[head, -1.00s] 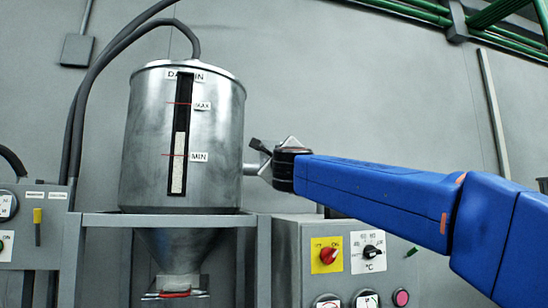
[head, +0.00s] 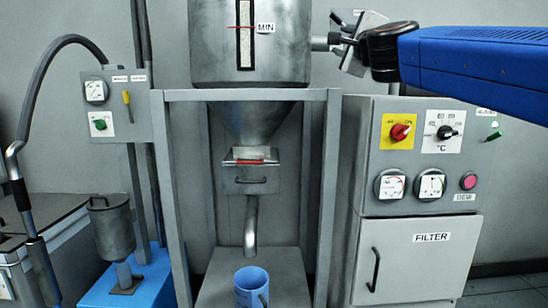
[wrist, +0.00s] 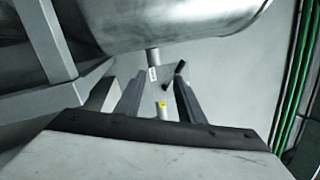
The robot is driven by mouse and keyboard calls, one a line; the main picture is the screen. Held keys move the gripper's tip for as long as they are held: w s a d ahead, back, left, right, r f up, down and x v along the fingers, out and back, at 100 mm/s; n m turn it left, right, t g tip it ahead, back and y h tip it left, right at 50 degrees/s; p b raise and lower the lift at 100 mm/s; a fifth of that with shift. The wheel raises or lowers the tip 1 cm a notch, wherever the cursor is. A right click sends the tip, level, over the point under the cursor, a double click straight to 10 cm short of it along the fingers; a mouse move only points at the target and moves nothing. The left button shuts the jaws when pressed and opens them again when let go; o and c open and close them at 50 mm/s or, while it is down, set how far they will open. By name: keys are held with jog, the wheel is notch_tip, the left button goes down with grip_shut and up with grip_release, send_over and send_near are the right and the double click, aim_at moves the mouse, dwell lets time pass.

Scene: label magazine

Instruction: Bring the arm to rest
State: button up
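My gripper (head: 350,40) is at the upper right in the head view, beside the lower right side of the metal hopper (head: 285,50), at the end of my blue arm. In the wrist view its two dark fingers (wrist: 160,98) stand apart. The hopper's short side pipe (wrist: 153,57) is beyond the fingertips.
A grey control cabinet (head: 350,200) with a red knob (head: 400,131) and a FILTER door (head: 425,262) stands below my arm. A grey frame (head: 180,180) carries the hopper. A blue cup (head: 248,283) stands under the spout (head: 250,225). Green pipes (wrist: 298,80) run at right.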

jog(key=s+f+n+g+y, duration=0.1)
jog(key=s+f+n+g, duration=0.3)
jog(key=f, duration=0.7)
jog(key=s+f+n+g+y, duration=0.1)
jog(key=s+f+n+g, duration=0.1)
jog(key=s+f+n, duration=0.65)
jog(key=s+f+n+g+y, duration=0.1)
jog(key=s+f+n+g, duration=0.15)
jog(key=f, duration=1.15)
jog(key=s+d+f+n+g+h, duration=0.2)
jog(key=s+d+f, duration=0.3)
jog(key=s+f, duration=0.5)
jog(key=s+d+f+n+g+h, duration=0.2)
jog(key=s+d+f+n+g, duration=0.1)
jog(key=s+f, duration=0.8)
notch_tip(320, 180, down, 5)
jog(key=shift+d+f+g+h, duration=0.2)
jog(key=shift+d+g+h, duration=0.2)
jog(key=shift+d+g, duration=0.65)
jog(key=shift+s+a, duration=0.1)
jog(key=shift+a, duration=0.15)
